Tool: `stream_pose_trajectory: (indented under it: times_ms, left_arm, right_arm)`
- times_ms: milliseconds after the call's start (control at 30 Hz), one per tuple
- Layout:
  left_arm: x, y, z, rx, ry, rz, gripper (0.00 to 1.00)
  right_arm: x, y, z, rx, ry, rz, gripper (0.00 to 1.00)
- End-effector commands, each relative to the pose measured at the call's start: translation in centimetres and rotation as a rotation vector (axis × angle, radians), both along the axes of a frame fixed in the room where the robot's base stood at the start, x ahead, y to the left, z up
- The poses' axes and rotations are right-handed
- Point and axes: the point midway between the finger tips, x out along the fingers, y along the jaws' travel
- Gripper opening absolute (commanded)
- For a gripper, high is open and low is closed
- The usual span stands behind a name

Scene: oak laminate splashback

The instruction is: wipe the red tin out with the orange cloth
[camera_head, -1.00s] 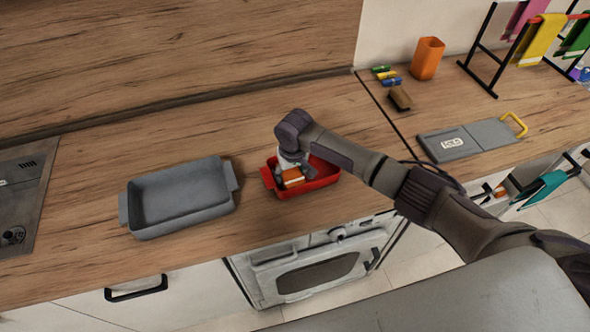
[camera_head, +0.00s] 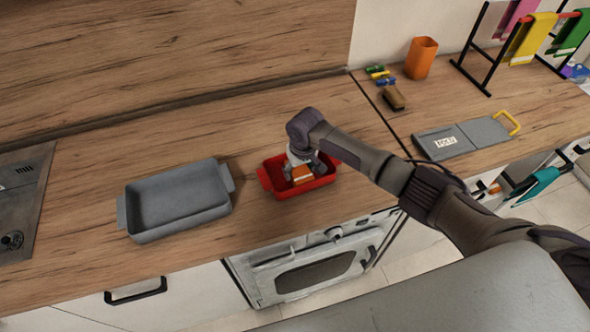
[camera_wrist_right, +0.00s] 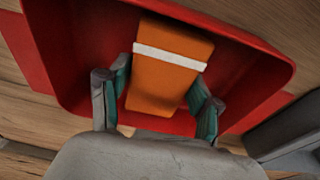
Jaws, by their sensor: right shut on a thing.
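The red tin (camera_head: 327,179) stands on the wooden worktop, and its inside also shows in the right wrist view (camera_wrist_right: 75,50). My right gripper (camera_head: 301,173) reaches down into the tin. It is shut on the orange cloth (camera_wrist_right: 168,66), a folded pad with a white stripe. The cloth (camera_head: 302,175) is inside the tin, with a finger on each side of it in the wrist view. I cannot tell how firmly it touches the tin's floor. My left gripper is not in view.
A grey tin (camera_head: 180,203) stands to the left of the red tin, with bare worktop between. At the right are a grey board (camera_head: 463,138) with a yellow handle, a brush (camera_head: 394,98), an orange cup (camera_head: 421,58) and a rack with hanging cloths (camera_head: 488,60).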

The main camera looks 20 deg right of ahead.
Motion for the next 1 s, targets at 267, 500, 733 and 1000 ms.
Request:
stream_pose_trajectory:
  times_ms: [267,500,733,1000]
  left_arm:
    - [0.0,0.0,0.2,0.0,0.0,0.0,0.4]
    - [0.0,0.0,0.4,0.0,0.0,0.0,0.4]
    - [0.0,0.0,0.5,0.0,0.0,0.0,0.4]
    - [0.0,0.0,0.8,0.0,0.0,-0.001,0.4]
  right_arm:
    - [0.0,-0.9,-0.1,-0.002,0.003,-0.001,0.36]
    - [0.1,-2.1,-0.2,-0.002,0.004,-0.001,0.36]
    - [0.1,-2.8,-0.2,-0.004,0.005,-0.003,0.36]
    - [0.3,-4.0,0.0,-0.003,0.005,-0.001,0.36]
